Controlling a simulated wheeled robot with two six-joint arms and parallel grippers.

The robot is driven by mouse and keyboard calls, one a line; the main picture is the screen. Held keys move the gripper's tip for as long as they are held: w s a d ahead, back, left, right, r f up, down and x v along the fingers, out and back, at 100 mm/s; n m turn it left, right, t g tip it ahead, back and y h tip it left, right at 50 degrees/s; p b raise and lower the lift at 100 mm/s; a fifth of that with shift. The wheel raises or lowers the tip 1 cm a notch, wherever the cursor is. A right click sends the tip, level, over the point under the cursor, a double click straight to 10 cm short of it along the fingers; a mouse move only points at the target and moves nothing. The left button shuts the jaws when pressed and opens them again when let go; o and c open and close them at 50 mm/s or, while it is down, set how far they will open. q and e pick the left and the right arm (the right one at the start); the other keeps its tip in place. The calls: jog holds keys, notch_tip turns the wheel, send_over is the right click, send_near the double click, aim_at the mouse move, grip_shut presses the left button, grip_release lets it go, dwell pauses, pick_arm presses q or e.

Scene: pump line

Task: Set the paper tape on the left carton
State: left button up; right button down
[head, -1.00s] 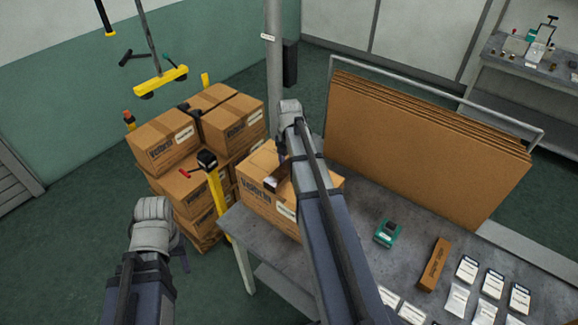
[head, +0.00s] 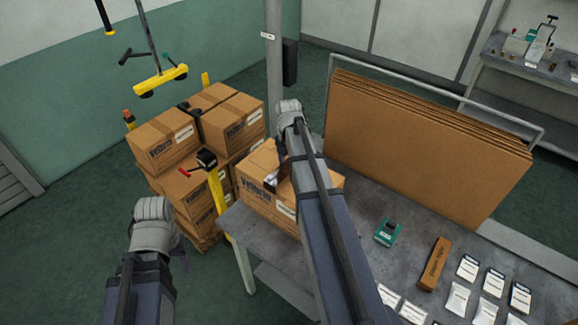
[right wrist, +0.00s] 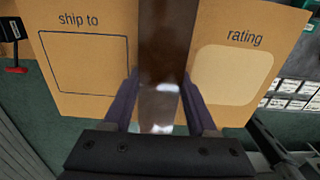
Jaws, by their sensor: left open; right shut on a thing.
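The carton (head: 262,203) on the left end of the grey bench is brown, with printing on its side. In the right wrist view its face shows a "ship to" box (right wrist: 85,65) and a pale "rating" patch (right wrist: 232,75). My right gripper (right wrist: 160,90) is shut on the brown, shiny paper tape (right wrist: 162,45), which spans the view between the two labels. In the head view the tape (head: 281,174) is over the carton; whether it touches is unclear. My right arm hides part of the carton. My left gripper (head: 181,250), mostly hidden by its wrist, is open, left of the bench.
Strapped cartons (head: 165,140) are stacked on a pallet behind left, beside a yellow post (head: 217,190). Flat cardboard sheets (head: 420,140) stand in a rack. A green device (head: 387,232), a long brown box (head: 434,264) and several packets lie on the bench's right part.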

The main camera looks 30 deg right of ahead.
jog(key=shift+s+a+f, duration=0.25)
jog(key=shift+s+f, duration=0.05)
jog(key=shift+c, duration=1.5)
grip_release()
jog(key=shift+b, duration=0.3)
jog(key=shift+r+p, duration=0.4)
jog(key=shift+p, duration=0.2)
jog(key=shift+o, duration=0.9)
jog(key=shift+w+d+r+p, duration=0.1)
jog(key=shift+w+r+p, duration=0.05)
jog(key=shift+r+p, duration=1.1)
jog(key=shift+w+d+r+p, duration=0.1)
jog(key=shift+w+r+p, duration=0.05)
jog(key=shift+r+p, duration=1.7)
jog(key=shift+p, duration=0.05)
